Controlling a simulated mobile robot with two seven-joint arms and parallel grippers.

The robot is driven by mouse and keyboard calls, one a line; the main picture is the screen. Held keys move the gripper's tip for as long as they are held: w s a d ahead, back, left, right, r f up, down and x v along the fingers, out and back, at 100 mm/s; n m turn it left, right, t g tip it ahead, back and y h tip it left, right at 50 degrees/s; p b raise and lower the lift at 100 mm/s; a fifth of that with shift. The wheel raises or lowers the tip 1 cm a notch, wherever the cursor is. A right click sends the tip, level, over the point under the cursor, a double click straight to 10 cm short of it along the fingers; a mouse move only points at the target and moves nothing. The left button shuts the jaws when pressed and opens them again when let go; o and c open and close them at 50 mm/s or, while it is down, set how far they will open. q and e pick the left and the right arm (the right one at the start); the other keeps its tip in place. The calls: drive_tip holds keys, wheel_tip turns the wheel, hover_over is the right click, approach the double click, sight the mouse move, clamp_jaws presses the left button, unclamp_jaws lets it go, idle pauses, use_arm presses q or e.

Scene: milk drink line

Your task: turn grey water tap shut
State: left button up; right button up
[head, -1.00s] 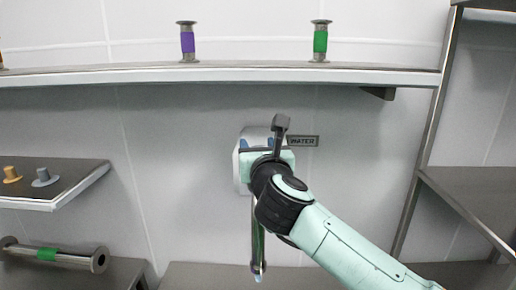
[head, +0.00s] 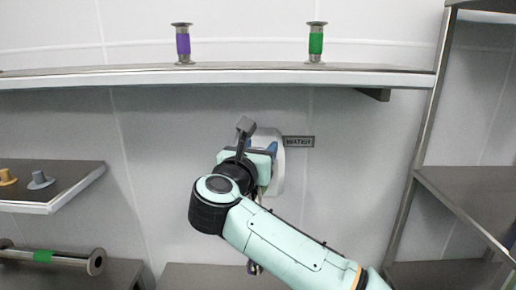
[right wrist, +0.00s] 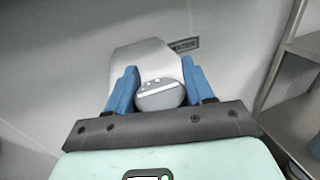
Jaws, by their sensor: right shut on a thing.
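The grey water tap (head: 278,182) is on the wall in the head view, left of a small WATER sign (head: 298,142). My right gripper (head: 262,147) is at it, and my arm covers much of its front and lower part. In the right wrist view the tap's pale grey body (right wrist: 143,60) carries a round grey knob (right wrist: 160,97) with a white bar across its face. The blue fingers of the right gripper (right wrist: 158,82) are shut on the knob, one on each side. My left gripper is out of view.
A shelf (head: 220,77) above holds a purple-banded spool (head: 183,45) and a green-banded one (head: 315,44). A side shelf (head: 75,185) at left holds orange and grey pieces. A rack (head: 425,150) stands at right. The wall around the tap is clear.

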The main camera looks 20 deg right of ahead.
idle(0.3)
drive_tip(key=o, duration=1)
drive_tip(key=shift+c, duration=0.2)
drive_tip(key=shift+s+a, duration=0.3)
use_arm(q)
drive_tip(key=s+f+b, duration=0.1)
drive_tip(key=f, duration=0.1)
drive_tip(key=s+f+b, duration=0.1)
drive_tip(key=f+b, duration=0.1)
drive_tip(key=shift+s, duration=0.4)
use_arm(e)
drive_tip(key=v, duration=1.2)
drive_tip(key=shift+s+a, duration=0.15)
